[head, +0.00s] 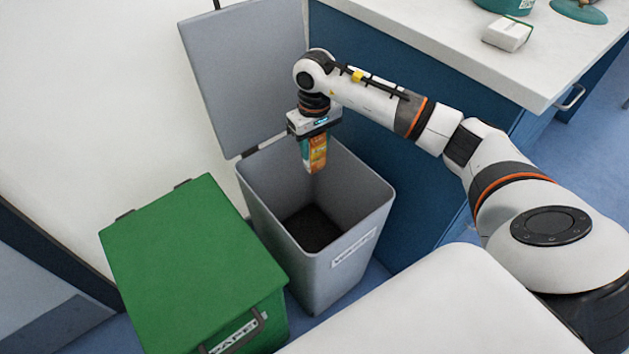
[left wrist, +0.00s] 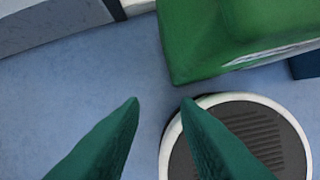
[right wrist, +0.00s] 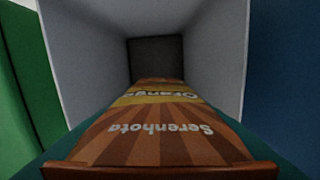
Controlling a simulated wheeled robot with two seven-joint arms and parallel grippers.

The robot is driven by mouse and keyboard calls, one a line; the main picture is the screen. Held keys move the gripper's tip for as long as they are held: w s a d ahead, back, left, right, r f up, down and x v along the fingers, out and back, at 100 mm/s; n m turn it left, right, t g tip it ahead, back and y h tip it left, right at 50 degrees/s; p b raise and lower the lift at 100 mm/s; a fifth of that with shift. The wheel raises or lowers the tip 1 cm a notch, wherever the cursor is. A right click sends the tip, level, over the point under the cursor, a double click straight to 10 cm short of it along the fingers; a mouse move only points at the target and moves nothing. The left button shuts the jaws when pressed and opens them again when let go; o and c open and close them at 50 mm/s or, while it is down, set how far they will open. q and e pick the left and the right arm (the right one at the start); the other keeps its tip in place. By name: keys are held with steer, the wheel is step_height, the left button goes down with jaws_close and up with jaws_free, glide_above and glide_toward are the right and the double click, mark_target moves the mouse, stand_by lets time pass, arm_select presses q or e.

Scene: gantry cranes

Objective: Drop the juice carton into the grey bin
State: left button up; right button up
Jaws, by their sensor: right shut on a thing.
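A closed green bin (head: 190,260) stands left of the grey bin. A blue cabinet with a white counter (head: 450,40) stands to the right, with a small white box (head: 507,34) on top. In the left wrist view the green bin (left wrist: 240,35) is at the top.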

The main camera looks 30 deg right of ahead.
steer(key=shift+f, duration=0.8)
arm_select(q)
steer(key=shift+s+f+b, duration=0.1)
steer(key=shift+f+b, duration=0.35)
steer(key=shift+b, duration=0.05)
arm_select(e)
steer(key=shift+f, duration=0.5)
steer(key=o, duration=1.2)
step_height(320, 180, up, 11)
steer(key=shift+r+p, duration=0.2)
steer(key=shift+p, duration=0.8)
arm_select(q)
steer(key=shift+r, duration=0.3)
arm_select(e)
steer(key=shift+r, duration=0.3)
